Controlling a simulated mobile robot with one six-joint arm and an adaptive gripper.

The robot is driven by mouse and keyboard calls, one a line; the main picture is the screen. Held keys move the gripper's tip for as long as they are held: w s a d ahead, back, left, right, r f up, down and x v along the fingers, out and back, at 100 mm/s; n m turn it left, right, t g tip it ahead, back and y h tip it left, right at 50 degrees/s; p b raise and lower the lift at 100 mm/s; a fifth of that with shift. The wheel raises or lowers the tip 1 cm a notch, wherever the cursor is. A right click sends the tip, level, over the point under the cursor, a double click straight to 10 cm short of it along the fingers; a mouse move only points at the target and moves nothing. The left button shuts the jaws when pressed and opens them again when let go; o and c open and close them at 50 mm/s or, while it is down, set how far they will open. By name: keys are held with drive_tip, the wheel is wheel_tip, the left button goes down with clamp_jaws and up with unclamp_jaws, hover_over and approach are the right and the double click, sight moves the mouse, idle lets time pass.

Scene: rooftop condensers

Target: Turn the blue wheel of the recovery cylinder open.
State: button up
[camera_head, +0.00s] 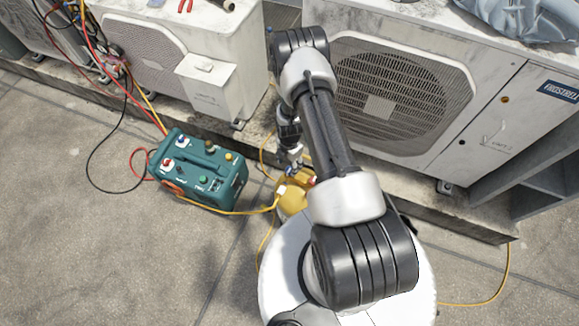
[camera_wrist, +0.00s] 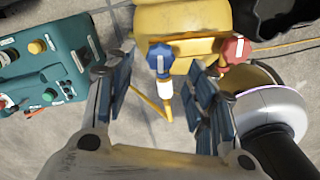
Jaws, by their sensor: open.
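The yellow recovery cylinder (camera_head: 292,201) stands on the paving beside my base, partly covered by my arm. In the wrist view the cylinder (camera_wrist: 180,17) is at the top, with a blue wheel (camera_wrist: 160,57) and a red wheel (camera_wrist: 235,48) on its valve block. The blue wheel has a white bar mark. My gripper (camera_wrist: 163,80) is open, with one finger pad to the left of the blue wheel and one to the right. No contact with the wheel shows. In the head view my gripper (camera_head: 291,155) is above the cylinder, and the blue wheel cannot be made out.
A teal recovery machine (camera_head: 202,168) stands left of the cylinder, joined to it by a yellow hose (camera_head: 240,212). Condenser units (camera_head: 400,95) stand on a ledge behind. Red and black hoses lie to the left. Paving at the lower left is clear.

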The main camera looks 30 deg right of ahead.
wheel_tip(320, 180, up, 7)
drive_tip(key=shift+r, duration=0.2)
idle(0.5)
wheel_tip(320, 180, up, 14)
drive_tip(key=m+t, duration=0.1)
drive_tip(key=m, duration=0.3)
hover_over(289, 169)
drive_tip(key=w+a, duration=0.2)
drive_tip(key=w, duration=0.2)
drive_tip(key=s+a+r+m+t, duration=0.1)
drive_tip(key=s+a+r+m, duration=0.15)
drive_tip(key=r, duration=0.65)
drive_tip(key=s+a+r+m, duration=0.1)
drive_tip(key=r+m, duration=0.2)
drive_tip(key=r, duration=0.7)
drive_tip(key=s+a+r+m+t, duration=0.1)
drive_tip(key=s+a+r+m, duration=0.2)
drive_tip(key=s, duration=0.7)
drive_tip(key=s+a+r+m+t, duration=0.1)
drive_tip(key=s+a+r+m, duration=0.3)
drive_tip(key=s+r+m, duration=0.4)
wheel_tip(289, 169, up, 4)
drive_tip(key=s, duration=0.3)
drive_tip(key=shift+a+r+t, duration=0.15)
drive_tip(key=shift+a+t, duration=0.05)
drive_tip(key=shift+t, duration=0.1)
drive_tip(key=shift+w, duration=0.1)
